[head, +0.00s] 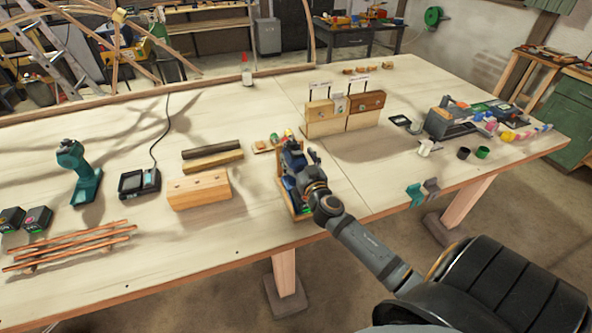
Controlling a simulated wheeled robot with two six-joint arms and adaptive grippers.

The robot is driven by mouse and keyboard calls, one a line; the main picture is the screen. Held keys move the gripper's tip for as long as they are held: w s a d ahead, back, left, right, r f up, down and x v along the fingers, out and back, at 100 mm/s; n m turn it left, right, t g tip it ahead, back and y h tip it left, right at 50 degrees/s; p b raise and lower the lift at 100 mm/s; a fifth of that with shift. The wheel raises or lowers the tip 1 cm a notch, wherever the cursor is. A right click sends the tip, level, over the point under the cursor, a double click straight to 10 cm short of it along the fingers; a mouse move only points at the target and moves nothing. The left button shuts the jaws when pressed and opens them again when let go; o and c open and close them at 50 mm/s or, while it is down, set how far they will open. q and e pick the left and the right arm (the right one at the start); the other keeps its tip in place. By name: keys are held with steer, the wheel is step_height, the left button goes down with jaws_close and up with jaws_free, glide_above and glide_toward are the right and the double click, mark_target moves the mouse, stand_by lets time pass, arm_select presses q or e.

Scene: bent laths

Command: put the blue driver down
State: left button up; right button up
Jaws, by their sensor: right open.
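My right gripper (292,152) reaches in from the lower right over the front middle of the workbench. It is open. A small blue thing (291,187), which looks like the blue driver, shows just beside and below the gripper, by a wooden piece (301,213) near the bench's front edge. The gripper and wrist hide much of it, so I cannot tell whether it stands upright or touches the fingers. A teal cordless drill (82,172) stands apart at the left of the bench. My left gripper is not in view.
The pale workbench (235,220) holds a charger (139,183), a wooden block (199,189), copper-coloured rods (70,245) and two battery packs at the left. An upright wooden rack (345,114) stands behind the gripper. Small cups and a grey toolbox (450,120) crowd the right end. Free room lies around the middle front.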

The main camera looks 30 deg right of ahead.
steer(key=shift+x, duration=1.25)
steer(key=shift+s, duration=0.2)
steer(key=c, duration=0.4)
steer(key=shift+f, duration=0.1)
jaws_close()
